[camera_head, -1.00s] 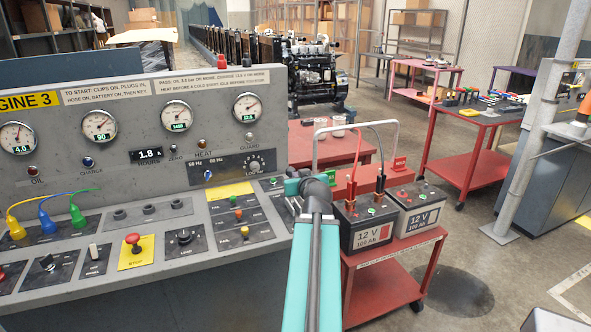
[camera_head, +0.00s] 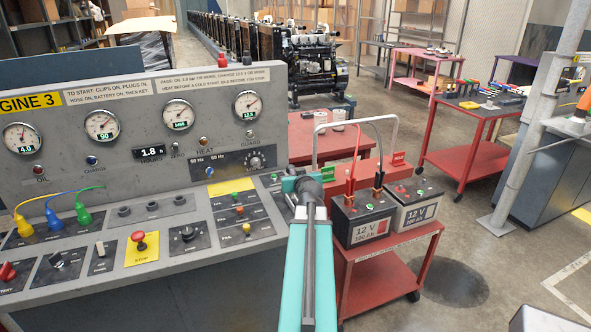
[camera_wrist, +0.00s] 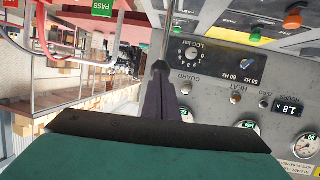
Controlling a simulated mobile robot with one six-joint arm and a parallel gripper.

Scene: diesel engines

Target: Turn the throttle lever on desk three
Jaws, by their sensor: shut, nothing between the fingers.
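The grey control desk marked "ENGINE 3" (camera_head: 225,131) fills the left of the head view, with gauges, coloured plugs and knobs. My gripper (camera_wrist: 159,68) is shut and empty in the wrist view, its dark fingers in front of the desk panel (camera_wrist: 225,98), which appears upside down. In the head view my teal arm covers the desk's right end and hides the fingertips. I cannot clearly make out the throttle lever. A thin grey rod (camera_wrist: 168,28) stands beyond the fingertips in the wrist view; I cannot tell whether it is the lever or whether the fingers touch it.
A red cart (camera_head: 385,268) with two 12 V batteries (camera_head: 361,218) stands close right of the arm. The desk carries a red stop button (camera_head: 138,237). Another red table (camera_head: 462,155) and a grey post (camera_head: 545,130) stand farther right. Open floor lies between.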

